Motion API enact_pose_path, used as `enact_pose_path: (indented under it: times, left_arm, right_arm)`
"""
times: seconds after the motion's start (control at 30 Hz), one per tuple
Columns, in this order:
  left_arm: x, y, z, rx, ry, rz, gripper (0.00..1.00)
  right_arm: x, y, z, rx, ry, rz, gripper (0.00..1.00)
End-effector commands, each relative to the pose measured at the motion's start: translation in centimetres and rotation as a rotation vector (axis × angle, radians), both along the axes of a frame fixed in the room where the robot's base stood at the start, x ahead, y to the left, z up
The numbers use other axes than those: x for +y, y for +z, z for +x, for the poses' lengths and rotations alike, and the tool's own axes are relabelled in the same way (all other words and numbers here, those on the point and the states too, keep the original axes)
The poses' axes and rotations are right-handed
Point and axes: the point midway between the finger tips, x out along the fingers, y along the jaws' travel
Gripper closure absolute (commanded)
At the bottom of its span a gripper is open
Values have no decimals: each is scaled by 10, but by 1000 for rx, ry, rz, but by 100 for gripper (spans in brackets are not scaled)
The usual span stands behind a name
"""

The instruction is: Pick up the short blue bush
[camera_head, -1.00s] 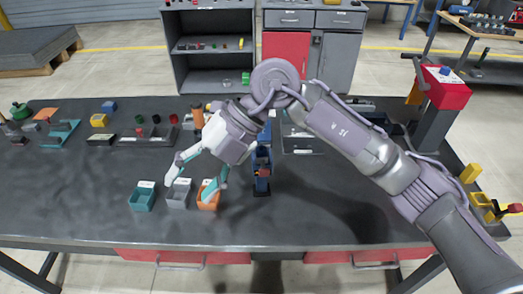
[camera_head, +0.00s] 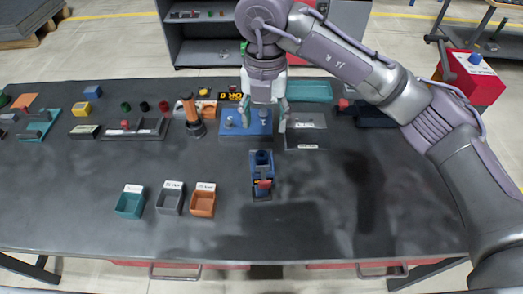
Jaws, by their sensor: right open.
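My right gripper (camera_head: 264,113) points down over a blue plate (camera_head: 236,130) near the middle of the table. Its two fingers are apart. A small grey piece shows on the plate's left part, and a small round part shows between the fingers, too small to identify. In front of the plate stands a blue fixture (camera_head: 261,172) with a short dark-blue round piece (camera_head: 262,157) in its top, possibly the short blue bush. The gripper is behind this piece and apart from it. My left gripper is not in view.
Teal (camera_head: 129,206), grey (camera_head: 170,203) and orange (camera_head: 203,204) bins stand at the front left. A grey plate (camera_head: 306,137) lies right of the blue plate, and a dark upright cylinder with an orange top (camera_head: 192,115) stands left. The table's front right is clear.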

Motion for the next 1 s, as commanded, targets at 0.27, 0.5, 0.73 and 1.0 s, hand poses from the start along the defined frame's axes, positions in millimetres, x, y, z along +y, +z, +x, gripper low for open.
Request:
enact_pose_path:
  times: [0.27,0.5,0.73,1.0]
  left_arm:
    - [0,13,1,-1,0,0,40]
    - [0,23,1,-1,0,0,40]
    - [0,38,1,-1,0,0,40]
    - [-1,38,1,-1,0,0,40]
  right_arm:
    - [0,-47,0,3,-1,1,40]
    - [2,-64,-1,5,1,1,40]
    - [6,-98,-1,4,0,2,40]
    - [5,-108,-1,3,0,0,40]
